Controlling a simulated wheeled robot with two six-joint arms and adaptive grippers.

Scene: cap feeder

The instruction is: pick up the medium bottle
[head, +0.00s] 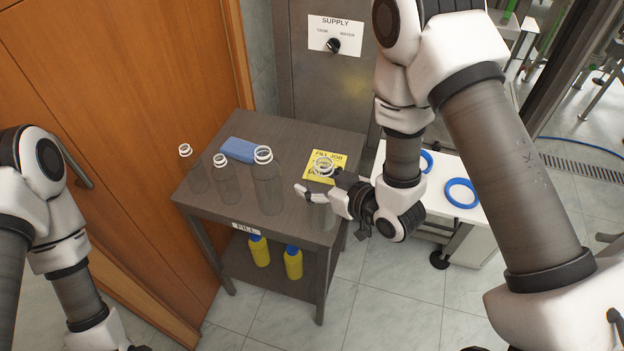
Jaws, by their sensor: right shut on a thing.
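My right gripper (318,194) is shut on a clear bottle (324,166) at the right end of the dark table (220,215). The bottle's pale neck ring shows above the fingers; the gripper covers part of its body. I cannot tell whether its base touches the table. Three more clear bottles stand upright on the table: a large one (267,185) in the middle, and smaller ones to its left (225,185) and at the far left (197,175). My left arm is at the left edge, its gripper out of the picture.
A blue sponge-like block (239,150) and a yellow note (321,158) lie on the table. Yellow bottles with blue caps (259,252) stand on the lower shelf. A white table with blue rings (461,193) is at the right. A wooden door (130,90) is close on the left.

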